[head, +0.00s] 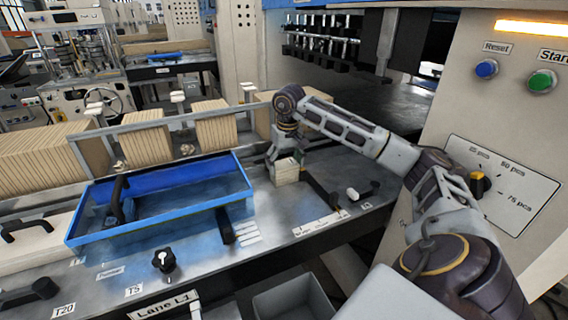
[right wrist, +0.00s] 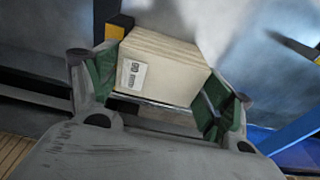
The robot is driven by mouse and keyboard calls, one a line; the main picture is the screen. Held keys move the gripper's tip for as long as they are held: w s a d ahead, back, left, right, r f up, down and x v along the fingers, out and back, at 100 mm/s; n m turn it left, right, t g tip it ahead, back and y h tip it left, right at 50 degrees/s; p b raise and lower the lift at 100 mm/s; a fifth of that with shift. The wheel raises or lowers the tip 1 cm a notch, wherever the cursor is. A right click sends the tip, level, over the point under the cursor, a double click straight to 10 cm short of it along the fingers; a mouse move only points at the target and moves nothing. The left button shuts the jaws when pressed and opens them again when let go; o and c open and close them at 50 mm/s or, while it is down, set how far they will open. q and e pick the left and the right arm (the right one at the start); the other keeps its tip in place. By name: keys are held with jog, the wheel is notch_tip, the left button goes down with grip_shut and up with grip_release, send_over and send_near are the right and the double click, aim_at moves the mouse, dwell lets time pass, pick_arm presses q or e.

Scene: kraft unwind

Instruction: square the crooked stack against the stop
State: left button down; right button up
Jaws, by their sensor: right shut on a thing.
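A small stack of tan kraft pieces (head: 286,170) with a white label stands on the metal table, right of the blue tray. My right gripper (head: 284,156) reaches down over it from the right. In the right wrist view the stack (right wrist: 162,68) lies between the two green-padded fingers of the gripper (right wrist: 158,90), which are shut on it. The layers look roughly aligned there, with slight steps at the top edge. Which part is the stop, I cannot tell. My left gripper is not in view.
A blue tray (head: 160,222) with black handles stands left of the stack. Several rows of kraft packs (head: 146,146) stand behind a metal rail. A black knob (head: 164,260) sits in front. A panel with blue (head: 486,68) and green (head: 542,81) buttons is at right.

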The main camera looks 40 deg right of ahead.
jog(key=shift+a, duration=0.1)
dwell(0.7)
jog(key=o, duration=1)
jog(key=shift+s+a+r, duration=0.1)
jog(key=shift+s+r, duration=0.05)
jog(key=shift+r, duration=1.15)
jog(key=shift+s+a+r, duration=0.1)
jog(key=shift+s+r, duration=0.1)
jog(key=shift+r, duration=1.1)
jog(key=shift+s+r, duration=0.15)
jog(key=shift+r, duration=1.15)
